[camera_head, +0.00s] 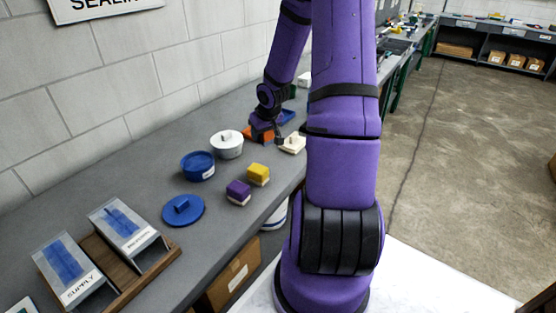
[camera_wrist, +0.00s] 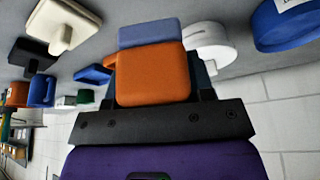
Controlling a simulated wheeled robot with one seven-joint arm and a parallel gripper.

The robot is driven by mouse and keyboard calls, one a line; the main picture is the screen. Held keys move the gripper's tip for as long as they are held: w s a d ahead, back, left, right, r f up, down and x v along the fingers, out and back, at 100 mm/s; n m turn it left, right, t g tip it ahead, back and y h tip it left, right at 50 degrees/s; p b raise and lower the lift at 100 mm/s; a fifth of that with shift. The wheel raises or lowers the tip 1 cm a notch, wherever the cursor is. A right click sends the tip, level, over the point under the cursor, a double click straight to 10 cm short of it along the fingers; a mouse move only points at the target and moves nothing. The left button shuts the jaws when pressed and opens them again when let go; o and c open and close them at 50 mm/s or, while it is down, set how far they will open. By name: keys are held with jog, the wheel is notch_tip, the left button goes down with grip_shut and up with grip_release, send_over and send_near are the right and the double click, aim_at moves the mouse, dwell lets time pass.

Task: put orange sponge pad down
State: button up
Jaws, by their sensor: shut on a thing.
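The orange sponge pad (camera_wrist: 152,78) sits between my gripper's fingers (camera_wrist: 155,65) in the wrist view, with a blue-grey layer on its far side. My gripper is shut on it. In the head view my gripper (camera_head: 264,128) is low over the far part of the grey bench, and a little of the orange pad (camera_head: 262,135) shows beneath it. I cannot tell whether the pad touches the bench.
A white tub (camera_head: 227,144) and a blue tub (camera_head: 197,166) stand left of my gripper. A cream lid (camera_head: 293,144) lies close on its right. Yellow (camera_head: 258,174) and purple (camera_head: 238,192) blocks are nearer. Bare grey bench (camera_head: 225,225) lies in front.

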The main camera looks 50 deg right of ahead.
aim_at(267, 160)
jog(key=shift+s+d+f, duration=0.15)
jog(key=shift+s+d, duration=0.1)
jog(key=shift+d, duration=0.2)
jog(key=shift+s+d+f, duration=0.1)
jog(key=shift+s+d, duration=0.1)
jog(key=shift+d, duration=0.2)
jog(key=shift+f, duration=0.35)
jog(key=shift+d+f, duration=0.1)
jog(key=shift+f, duration=4.45)
jog(key=shift+f, duration=0.1)
jog(key=o, duration=0.9)
